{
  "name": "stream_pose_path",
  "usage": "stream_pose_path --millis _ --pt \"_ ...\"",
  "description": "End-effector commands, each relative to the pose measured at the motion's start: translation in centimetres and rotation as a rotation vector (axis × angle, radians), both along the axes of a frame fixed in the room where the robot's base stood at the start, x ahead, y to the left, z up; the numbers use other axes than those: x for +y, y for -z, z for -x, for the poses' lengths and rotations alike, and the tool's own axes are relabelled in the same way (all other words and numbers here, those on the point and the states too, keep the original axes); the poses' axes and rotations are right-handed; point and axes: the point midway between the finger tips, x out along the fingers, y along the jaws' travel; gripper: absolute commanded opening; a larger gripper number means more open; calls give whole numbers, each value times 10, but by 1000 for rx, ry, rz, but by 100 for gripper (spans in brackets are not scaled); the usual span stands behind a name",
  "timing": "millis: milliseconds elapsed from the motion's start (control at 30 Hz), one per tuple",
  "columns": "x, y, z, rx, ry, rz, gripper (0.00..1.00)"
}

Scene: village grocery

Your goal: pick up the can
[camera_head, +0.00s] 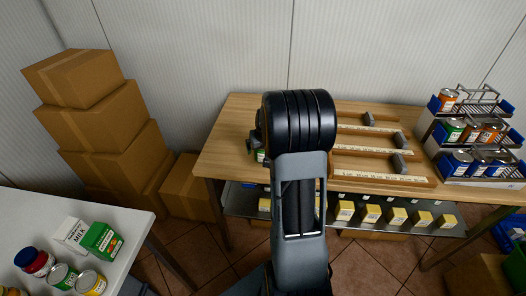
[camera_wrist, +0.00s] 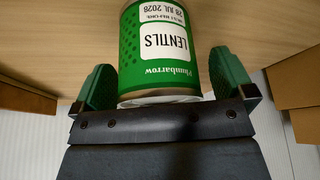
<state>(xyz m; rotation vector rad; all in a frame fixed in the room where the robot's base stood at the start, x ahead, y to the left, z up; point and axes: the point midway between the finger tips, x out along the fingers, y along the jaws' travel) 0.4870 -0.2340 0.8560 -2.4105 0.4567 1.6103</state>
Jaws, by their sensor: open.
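A green can (camera_wrist: 158,30) labelled "LENTILS" fills the top middle of the wrist view, its print upside down there. It stands on the wooden table (camera_wrist: 50,40). My gripper (camera_wrist: 160,75) is open, with one green finger on each side of the can. In the head view a small part of the green can (camera_head: 260,156) shows beside my arm on the wooden table (camera_head: 232,128); my arm hides the rest.
Wooden price-strip racks (camera_head: 380,150) with dark blocks lie right of my arm. A wire stand of cans (camera_head: 470,130) is at the right. A lower shelf holds several yellow boxes (camera_head: 397,215). Cardboard boxes (camera_head: 100,120) are stacked left. A white table (camera_head: 60,212) holds cartons and cans.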

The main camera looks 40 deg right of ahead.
Motion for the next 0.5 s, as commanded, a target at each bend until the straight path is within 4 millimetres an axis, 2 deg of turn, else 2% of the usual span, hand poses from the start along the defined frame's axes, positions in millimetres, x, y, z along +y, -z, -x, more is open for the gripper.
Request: stream_pose_path --millis 133,500 --pt "0 0 0 0 0 0 98" --pt "0 0 0 0 0 0 63"
